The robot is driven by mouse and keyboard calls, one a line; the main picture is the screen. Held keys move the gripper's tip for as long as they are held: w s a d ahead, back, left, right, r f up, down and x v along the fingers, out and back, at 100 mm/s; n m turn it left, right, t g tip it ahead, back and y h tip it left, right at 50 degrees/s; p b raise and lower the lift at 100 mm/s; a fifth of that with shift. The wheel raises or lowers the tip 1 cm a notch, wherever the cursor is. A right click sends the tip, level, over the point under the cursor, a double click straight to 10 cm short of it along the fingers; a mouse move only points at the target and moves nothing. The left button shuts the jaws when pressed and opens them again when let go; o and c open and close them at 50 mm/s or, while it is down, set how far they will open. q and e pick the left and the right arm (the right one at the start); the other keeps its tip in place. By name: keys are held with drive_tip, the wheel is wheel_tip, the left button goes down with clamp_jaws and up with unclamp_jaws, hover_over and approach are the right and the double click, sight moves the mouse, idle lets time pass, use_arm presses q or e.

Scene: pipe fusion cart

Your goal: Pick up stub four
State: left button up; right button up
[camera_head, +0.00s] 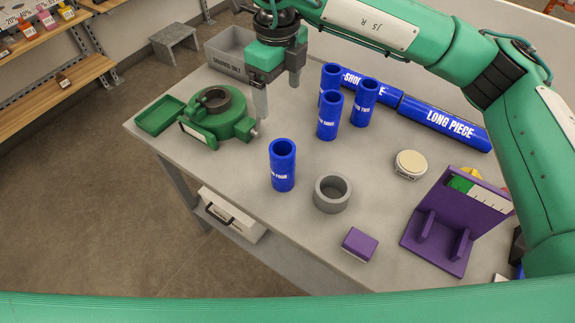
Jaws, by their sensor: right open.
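Stub four (283,170) is a short blue pipe standing upright on the grey table, with white lettering that ends in "FOUR" and an open top. My right gripper (278,103) is above the table behind stub four, in the upper middle of the view. Its two grey fingers point down and are spread apart with nothing between them. It is apart from stub four. My left gripper is not in view.
Several other blue stubs (329,117) stand behind and right of stub four. A grey ring (333,193) is close at its right, with a purple block (359,244) nearer. A green clamp (217,118) is at the left, a purple stand (432,238) at the right.

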drive_tip(key=b, duration=0.4)
hover_over(283, 148)
wheel_tip(283, 148, down, 5)
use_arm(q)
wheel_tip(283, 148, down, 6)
use_arm(e)
wheel_tip(283, 148, down, 9)
drive_tip(key=shift+a+r+p, duration=0.1)
drive_tip(key=shift+a+p, duration=0.05)
drive_tip(key=shift+p, duration=0.6)
drive_tip(key=shift+f+p, duration=0.45)
drive_tip(key=shift+f, duration=0.1)
wheel_tip(283, 148, down, 3)
drive_tip(key=shift+f+p, duration=0.2)
drive_tip(key=shift+p, duration=0.7)
drive_tip(key=shift+f, duration=0.55)
drive_tip(key=c, duration=1.4)
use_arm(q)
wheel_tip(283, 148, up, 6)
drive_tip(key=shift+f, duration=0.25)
use_arm(e)
drive_tip(key=shift+c, duration=0.5)
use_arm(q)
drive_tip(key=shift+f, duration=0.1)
use_arm(e)
drive_tip(key=shift+r, duration=0.2)
